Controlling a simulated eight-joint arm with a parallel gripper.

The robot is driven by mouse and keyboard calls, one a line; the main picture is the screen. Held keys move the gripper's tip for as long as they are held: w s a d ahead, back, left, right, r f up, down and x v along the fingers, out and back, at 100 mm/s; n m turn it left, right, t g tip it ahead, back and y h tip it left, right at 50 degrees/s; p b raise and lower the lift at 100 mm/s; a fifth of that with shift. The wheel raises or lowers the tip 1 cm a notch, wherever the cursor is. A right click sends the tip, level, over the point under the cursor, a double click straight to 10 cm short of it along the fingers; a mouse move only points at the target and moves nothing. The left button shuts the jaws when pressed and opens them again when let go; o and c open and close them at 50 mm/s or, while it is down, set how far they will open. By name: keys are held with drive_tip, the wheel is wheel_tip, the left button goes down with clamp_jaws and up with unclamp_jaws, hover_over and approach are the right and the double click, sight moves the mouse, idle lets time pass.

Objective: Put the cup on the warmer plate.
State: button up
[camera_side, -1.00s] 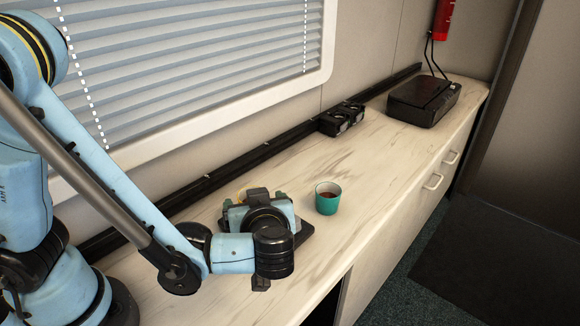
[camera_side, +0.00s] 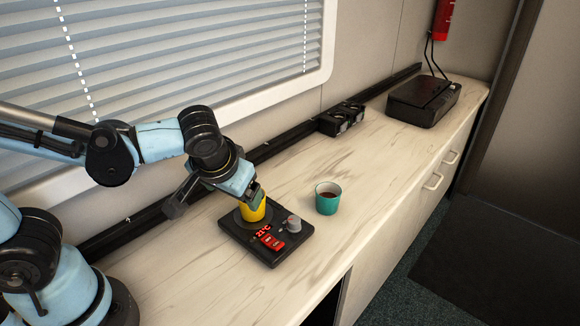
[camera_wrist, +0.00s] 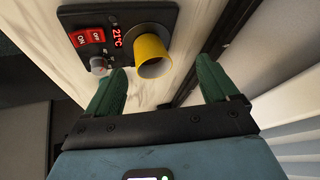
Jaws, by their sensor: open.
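A yellow cup (camera_side: 251,210) stands on the round plate of the black warmer (camera_side: 274,248), and part of it is hidden behind a finger. The warmer has a red switch, a grey knob and a red 21°C display. A teal cup (camera_side: 328,200) with dark liquid stands upright on the counter, right of the warmer. My gripper (camera_side: 222,203) is open over the warmer's back left. In the wrist view the yellow cup (camera_wrist: 151,57) lies ahead between its two green fingers, with visible gaps.
Black sockets (camera_side: 341,119) sit along the rail at the wall. A black box (camera_side: 424,101) stands at the counter's far end. The pale counter (camera_side: 390,155) is clear between the teal cup and that box. The counter's front edge drops to drawers.

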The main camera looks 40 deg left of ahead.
drive_tip(key=a+r+m+t+h, duration=0.2)
drive_tip(key=a+m+h, duration=0.1)
drive_tip(key=shift+s+a+r+t+h, duration=0.15)
drive_tip(key=shift+s+r+t+h, duration=0.15)
drive_tip(key=shift+s+r, duration=0.1)
drive_tip(key=shift+c, duration=0.3)
idle(0.9)
